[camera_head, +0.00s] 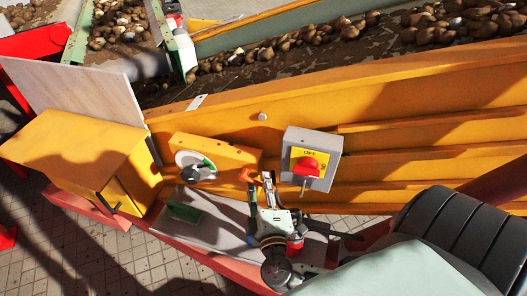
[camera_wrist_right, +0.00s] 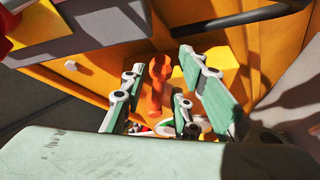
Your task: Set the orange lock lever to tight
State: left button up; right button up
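The orange lock lever (camera_head: 247,175) sits low on the front of the yellow machine, left of the grey switch box. In the wrist view the right gripper (camera_wrist_right: 161,70) is open, with a pad on each side of the lever and visible gaps. Which lever setting is tight cannot be read. My left gripper is not in view.
A grey box with a red OFF switch (camera_head: 306,166) is just right of the gripper. A white dial with a dark handle (camera_head: 195,164) is to the left. A yellow cabinet (camera_head: 75,150) stands further left. Potatoes (camera_head: 250,60) lie on the conveyor behind.

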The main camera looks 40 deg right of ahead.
jog(key=v, duration=0.7)
jog(key=shift+s, duration=0.25)
jog(key=shift+a, duration=0.15)
jog(key=shift+c, duration=0.5)
